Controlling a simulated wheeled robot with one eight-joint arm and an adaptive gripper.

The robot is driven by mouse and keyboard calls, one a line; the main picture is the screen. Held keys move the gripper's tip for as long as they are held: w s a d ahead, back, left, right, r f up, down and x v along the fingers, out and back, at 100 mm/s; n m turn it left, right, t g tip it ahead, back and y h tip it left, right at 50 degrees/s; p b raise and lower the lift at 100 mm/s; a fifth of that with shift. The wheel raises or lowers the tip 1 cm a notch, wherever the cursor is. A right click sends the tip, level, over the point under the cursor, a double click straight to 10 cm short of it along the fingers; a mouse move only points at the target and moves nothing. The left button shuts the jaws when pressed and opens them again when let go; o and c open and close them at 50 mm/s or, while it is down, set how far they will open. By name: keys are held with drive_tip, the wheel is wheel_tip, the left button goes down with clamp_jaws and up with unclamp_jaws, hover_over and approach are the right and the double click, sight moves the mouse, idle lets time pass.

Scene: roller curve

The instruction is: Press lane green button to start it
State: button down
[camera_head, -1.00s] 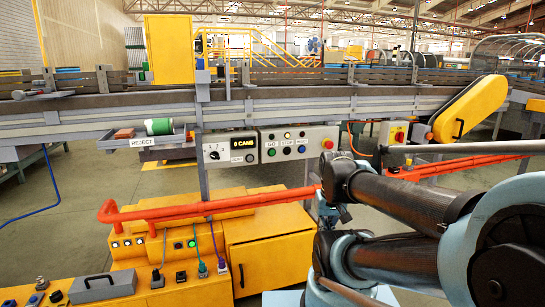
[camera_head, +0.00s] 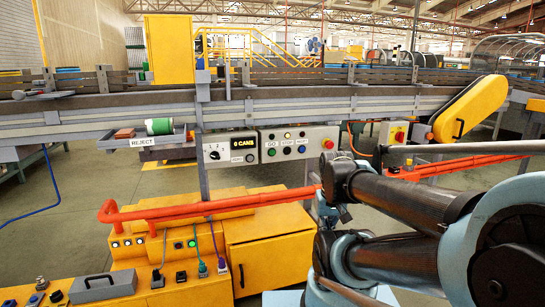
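The green button (camera_head: 271,152) is the leftmost of a row of buttons on a grey control box (camera_head: 318,139) under the conveyor. It sits below a label that reads GO. A black button (camera_head: 287,151) under STOP and a blue button (camera_head: 302,149) are to its right, and a red button (camera_head: 328,144) is at the box's right end. Nothing touches the green button. My dark arm comes in from the right and is folded, with its joints right of and below the box. I cannot make out my gripper's fingers in this view.
The conveyor (camera_head: 120,109) runs across above. An orange-red rail (camera_head: 210,207) and a yellow cabinet (camera_head: 268,251) stand below in front. A yellow guard (camera_head: 470,109) is at the right.

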sight(272, 152)
drive_tip(key=w+a+r+m+t+y, duration=0.1)
drive_tip(key=w+a+r, duration=0.15)
drive_tip(key=w, duration=0.45)
drive_tip(key=w+a+r+m+t+y, duration=0.1)
drive_tip(key=w+a+r, duration=0.15)
drive_tip(key=w, duration=0.55)
drive_tip(key=w+a+r+m+t+y, duration=0.1)
drive_tip(key=w+a+r+m, duration=0.15)
drive_tip(key=w, duration=0.45)
drive_tip(key=w+a+f+m+t+y, duration=0.1)
drive_tip(key=w+a+m+t+y, duration=0.1)
drive_tip(key=w, duration=2.1)
drive_tip(key=shift+a+m+y, duration=0.6)
drive_tip(key=shift+a+m, duration=0.15)
drive_tip(key=shift+a, duration=0.35)
drive_tip(key=w+a, duration=0.2)
drive_tip(key=w, duration=0.6)
drive_tip(key=shift+w+a, duration=0.2)
drive_tip(key=shift+w, duration=0.05)
drive_tip(key=shift+w, duration=0.15)
